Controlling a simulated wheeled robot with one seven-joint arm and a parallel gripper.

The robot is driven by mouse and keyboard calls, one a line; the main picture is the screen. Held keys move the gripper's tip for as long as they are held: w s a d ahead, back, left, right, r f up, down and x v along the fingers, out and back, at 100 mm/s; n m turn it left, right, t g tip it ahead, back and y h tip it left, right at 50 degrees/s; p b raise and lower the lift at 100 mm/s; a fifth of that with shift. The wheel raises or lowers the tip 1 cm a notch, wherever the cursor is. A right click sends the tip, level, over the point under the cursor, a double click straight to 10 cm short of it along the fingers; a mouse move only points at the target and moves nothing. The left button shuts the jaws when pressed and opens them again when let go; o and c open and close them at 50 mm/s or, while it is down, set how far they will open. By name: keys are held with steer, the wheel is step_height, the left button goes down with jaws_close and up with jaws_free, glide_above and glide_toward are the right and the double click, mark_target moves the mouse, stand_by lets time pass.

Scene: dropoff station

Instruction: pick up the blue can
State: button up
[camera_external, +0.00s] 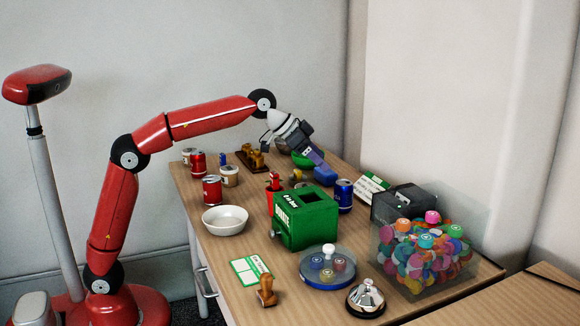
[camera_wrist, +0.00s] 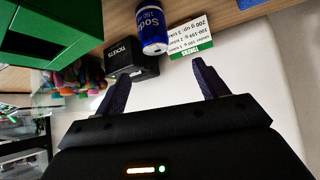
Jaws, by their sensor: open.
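The blue can (camera_external: 344,194) stands upright on the table, right of the green donation box. In the wrist view the blue can (camera_wrist: 153,30), with white lettering, shows near the top, beyond the fingertips and slightly left of the middle between them. My gripper (camera_external: 324,174) hangs tilted downward above and left of the can, apart from it. In the wrist view the two purple fingers of my gripper (camera_wrist: 158,78) are spread wide with nothing between them.
The green donation box (camera_external: 305,222) stands close left of the can. A dark ticket box (camera_external: 392,206) and a green-and-white sign (camera_external: 371,186) are at its right. Red cans (camera_external: 212,190), a white bowl (camera_external: 225,220) and a clear bin (camera_external: 425,258) also stand on the table.

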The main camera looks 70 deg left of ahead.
mark_target(338, 181)
steer(key=x, duration=0.5)
steer(key=s+f+x, duration=0.1)
steer(key=x, duration=0.2)
steer(key=shift+a, duration=0.15)
steer(key=x, duration=0.5)
steer(key=shift+w+d+p, duration=0.1)
steer(key=shift+d+p, duration=0.25)
steer(key=shift+d, duration=0.05)
steer(key=c, duration=1)
